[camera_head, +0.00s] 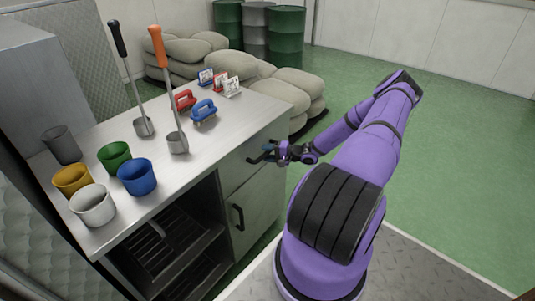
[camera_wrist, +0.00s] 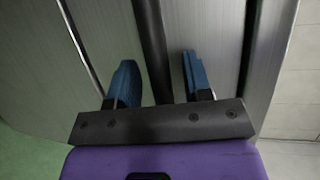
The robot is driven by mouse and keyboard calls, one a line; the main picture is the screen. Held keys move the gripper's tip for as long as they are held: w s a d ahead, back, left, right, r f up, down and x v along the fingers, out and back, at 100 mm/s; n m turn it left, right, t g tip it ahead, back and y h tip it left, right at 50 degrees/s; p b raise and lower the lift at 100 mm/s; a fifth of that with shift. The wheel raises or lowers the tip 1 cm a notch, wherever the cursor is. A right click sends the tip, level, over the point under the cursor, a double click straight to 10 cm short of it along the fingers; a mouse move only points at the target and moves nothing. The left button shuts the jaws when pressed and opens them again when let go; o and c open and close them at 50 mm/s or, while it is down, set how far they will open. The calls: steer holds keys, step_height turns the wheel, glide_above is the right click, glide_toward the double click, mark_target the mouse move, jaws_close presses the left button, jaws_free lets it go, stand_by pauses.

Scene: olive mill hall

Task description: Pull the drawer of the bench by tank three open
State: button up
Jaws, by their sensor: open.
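The bench (camera_head: 140,185) is grey metal with a pale top, left of centre in the head view. Its drawer (camera_head: 236,167) is at the right end, just under the top. Its front looks flush with the bench, so it appears closed. My gripper (camera_head: 268,154) is at the drawer front, jaws apart. In the wrist view its two blue fingers (camera_wrist: 160,80) stand on either side of a long dark bar (camera_wrist: 150,40), seemingly the drawer handle. A gap shows beside the bar, and the fingers do not clamp it. In the head view the gripper partly hides the handle.
Below the drawer is a cupboard door with a black handle (camera_head: 237,217); open shelves (camera_head: 165,250) are left of it. Sacks (camera_head: 290,92) lie behind. Green floor (camera_head: 450,150) is clear at right.

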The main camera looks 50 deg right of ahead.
jaws_close()
steer(key=s+d, duration=0.2)
steer(key=s, duration=3)
steer(key=shift+d, duration=0.2)
jaws_free()
steer(key=shift+w, duration=0.1)
steer(key=v, duration=1.1)
steer(key=shift+w, duration=0.1)
